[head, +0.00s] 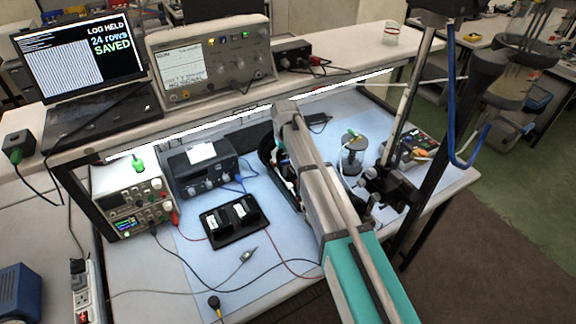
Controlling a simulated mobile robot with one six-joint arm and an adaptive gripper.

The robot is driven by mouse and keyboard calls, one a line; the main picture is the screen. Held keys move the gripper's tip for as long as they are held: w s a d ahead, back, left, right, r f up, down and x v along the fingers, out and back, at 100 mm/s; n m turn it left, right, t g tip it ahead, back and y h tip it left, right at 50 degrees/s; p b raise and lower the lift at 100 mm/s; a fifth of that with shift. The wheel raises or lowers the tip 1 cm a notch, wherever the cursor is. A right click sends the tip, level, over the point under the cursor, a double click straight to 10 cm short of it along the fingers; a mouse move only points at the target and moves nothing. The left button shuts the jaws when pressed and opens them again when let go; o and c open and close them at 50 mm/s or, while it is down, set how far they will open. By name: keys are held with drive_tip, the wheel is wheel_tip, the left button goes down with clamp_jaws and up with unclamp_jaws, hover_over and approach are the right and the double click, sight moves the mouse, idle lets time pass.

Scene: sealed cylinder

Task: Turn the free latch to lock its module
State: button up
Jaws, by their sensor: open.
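A black tray (262,231) lies on the blue mat left of my arm.
A dark instrument (204,168) and a white power supply (130,198) stand left. A shelf edge (240,118) runs behind. Cables cross the mat in front.

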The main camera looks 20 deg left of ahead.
drive_tip(key=shift+f+b, duration=0.55)
drive_tip(key=shift+f, duration=0.2)
drive_tip(key=c, duration=1.2)
drive_tip(key=shift+o, duration=0.2)
drive_tip(key=shift+n, duration=1.4)
